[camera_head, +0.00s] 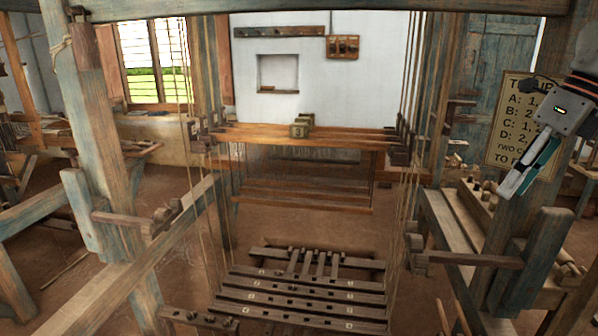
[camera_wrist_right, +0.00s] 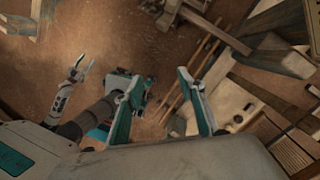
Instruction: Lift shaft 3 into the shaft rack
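Shaft 3 is marked by a wooden block with a 3 (camera_head: 299,131) at the middle of long wooden bars (camera_head: 250,134) across the loom, in the head view. Other blocks stand just behind it. Dark notched holders (camera_head: 399,152) stand at the bars' ends; I cannot tell if these are the shaft rack. My right gripper (camera_head: 512,190) is at the upper right, well right of the shaft and apart from it. In the right wrist view its two fingers (camera_wrist_right: 158,78) are spread and empty. My left gripper (camera_wrist_right: 80,62) shows there with prongs apart, holding nothing.
Loom posts (camera_head: 93,120) stand at left and right, with hanging cords between. Numbered treadles (camera_head: 300,298) lie low in the middle. A sign (camera_head: 515,120) is behind my right gripper. A bench (camera_head: 455,225) is below it.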

